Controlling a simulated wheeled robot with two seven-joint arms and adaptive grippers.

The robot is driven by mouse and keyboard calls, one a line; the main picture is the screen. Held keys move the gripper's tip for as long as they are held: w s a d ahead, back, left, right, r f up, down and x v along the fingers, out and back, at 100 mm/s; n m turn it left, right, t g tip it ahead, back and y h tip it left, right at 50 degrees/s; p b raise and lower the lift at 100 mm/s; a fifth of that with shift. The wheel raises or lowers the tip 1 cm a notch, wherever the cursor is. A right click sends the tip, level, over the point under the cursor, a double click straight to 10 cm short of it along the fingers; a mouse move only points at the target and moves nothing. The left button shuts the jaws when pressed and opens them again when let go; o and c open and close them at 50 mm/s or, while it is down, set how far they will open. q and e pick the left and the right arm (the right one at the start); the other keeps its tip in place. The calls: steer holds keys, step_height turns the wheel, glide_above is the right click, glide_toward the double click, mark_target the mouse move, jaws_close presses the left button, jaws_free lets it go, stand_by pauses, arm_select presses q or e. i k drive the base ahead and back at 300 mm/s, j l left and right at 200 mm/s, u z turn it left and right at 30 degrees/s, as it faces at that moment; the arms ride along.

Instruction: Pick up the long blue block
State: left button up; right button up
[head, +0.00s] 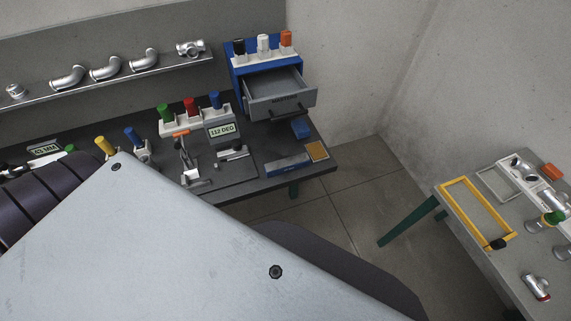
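The long blue block (288,165) lies flat near the front edge of the dark workbench (236,186), towards its right end. It has a blue top and a paler front side. A brown-orange square pad (317,151) lies just to its right. A shorter blue block (300,128) sits behind it, below the open drawer. Neither of my grippers shows in the head view. Nothing is seen touching the long block.
A blue cabinet (239,76) with its grey drawer (280,97) pulled out stands behind the blocks. A metal fixture (190,165) and a "112 DEG" display (222,130) stand left. A second table (501,265) holds a yellow frame (457,200); bare floor lies between.

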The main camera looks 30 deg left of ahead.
mark_target(288, 164)
steer(key=l+u, duration=0.35)
steer(key=k+l+u, duration=0.1)
steer(key=l+u, duration=0.3)
steer(key=k+l+u, duration=0.1)
steer(key=l+u, duration=0.25)
steer(key=l, duration=0.05)
